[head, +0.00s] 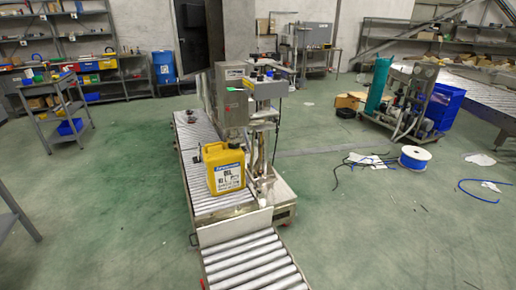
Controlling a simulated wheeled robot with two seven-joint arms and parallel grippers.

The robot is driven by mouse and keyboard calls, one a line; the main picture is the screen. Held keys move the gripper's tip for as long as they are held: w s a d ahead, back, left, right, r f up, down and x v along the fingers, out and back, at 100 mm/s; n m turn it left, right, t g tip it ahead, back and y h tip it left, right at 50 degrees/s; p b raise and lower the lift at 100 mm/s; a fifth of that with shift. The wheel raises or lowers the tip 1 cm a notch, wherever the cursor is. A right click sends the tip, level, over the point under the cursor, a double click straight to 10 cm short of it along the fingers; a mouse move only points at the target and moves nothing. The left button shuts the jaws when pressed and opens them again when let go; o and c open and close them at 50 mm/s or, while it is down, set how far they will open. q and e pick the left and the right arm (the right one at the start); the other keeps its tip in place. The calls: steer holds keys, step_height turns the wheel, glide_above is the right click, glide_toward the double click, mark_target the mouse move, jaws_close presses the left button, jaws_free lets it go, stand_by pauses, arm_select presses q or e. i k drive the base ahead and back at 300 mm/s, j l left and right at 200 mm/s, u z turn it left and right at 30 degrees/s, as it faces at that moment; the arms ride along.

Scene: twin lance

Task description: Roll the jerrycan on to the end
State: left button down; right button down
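A yellow jerrycan (224,167) with a white label stands upright on the roller conveyor (215,204) in the middle of the head view. It stands toward the near part of that section, beside the filling machine's column. A near roller section (254,266) continues from there to the bottom edge of the picture. A pale plate (235,226) lies across the joint between the two sections. Neither of my grippers shows in the head view, so nothing of mine is seen touching the jerrycan.
A machine with a grey control box (232,93) stands along the conveyor's right side. A grey trolley (55,110) stands at the left. A cable spool (415,157) and loose cables lie on the floor at right. Green floor on both sides of the near rollers is mostly clear.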

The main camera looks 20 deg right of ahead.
mark_target(224, 167)
steer(key=i+l+u, duration=0.15)
steer(key=l+u, duration=0.15)
steer(key=l, duration=1.3)
steer(key=l+u, duration=0.3)
steer(key=l, duration=1.3)
steer(key=i+l, duration=0.1)
steer(key=l, duration=0.3)
